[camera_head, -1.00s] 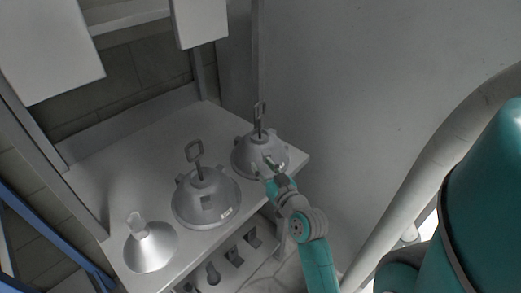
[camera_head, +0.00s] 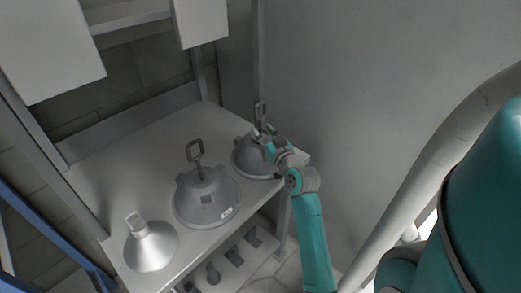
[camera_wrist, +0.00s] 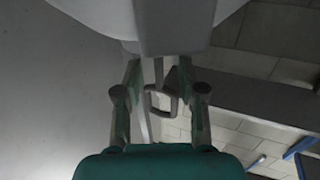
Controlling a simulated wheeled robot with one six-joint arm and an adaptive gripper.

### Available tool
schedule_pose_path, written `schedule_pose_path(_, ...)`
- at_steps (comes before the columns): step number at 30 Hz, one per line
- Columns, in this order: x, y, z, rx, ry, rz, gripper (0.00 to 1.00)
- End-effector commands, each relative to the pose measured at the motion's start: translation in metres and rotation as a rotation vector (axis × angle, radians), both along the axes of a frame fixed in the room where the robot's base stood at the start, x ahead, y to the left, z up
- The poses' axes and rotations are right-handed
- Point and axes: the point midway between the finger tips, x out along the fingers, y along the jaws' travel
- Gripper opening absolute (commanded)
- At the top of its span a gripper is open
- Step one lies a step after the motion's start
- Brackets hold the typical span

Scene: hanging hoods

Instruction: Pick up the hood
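Three hoods stand on the grey shelf (camera_head: 110,170). The far right hood (camera_head: 242,158) is a grey dome with lugs and an upright loop handle (camera_head: 260,112). My gripper (camera_head: 267,134) is at the upper part of this hood, by the base of its handle, and hides part of the dome. In the wrist view, its two fingers (camera_wrist: 158,73) are apart. Contact cannot be told.
The middle hood (camera_head: 206,203) has a similar loop handle and stands close by on the left. A smaller cone-shaped hood (camera_head: 151,248) is at the front left. A lower rack (camera_head: 233,257) runs under the shelf. A plain wall (camera_head: 370,90) rises on the right.

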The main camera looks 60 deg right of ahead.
Motion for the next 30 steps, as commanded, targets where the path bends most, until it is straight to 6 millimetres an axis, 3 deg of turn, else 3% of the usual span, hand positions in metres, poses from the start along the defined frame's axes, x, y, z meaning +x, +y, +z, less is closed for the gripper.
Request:
schedule_pose_path(7, 0.025, -0.02, -0.001, -0.001, 0.0, 0.0, 0.4)
schedule_pose_path(16, 0.028, -0.023, -0.001, -0.001, 0.0, 0.0, 0.4)
schedule_pose_path(21, 0.028, -0.023, -0.001, -0.001, 0.0, 0.0, 0.0)
schedule_pose_path(30, 0.028, -0.023, 0.0, -0.003, -0.002, 0.0, 0.0)
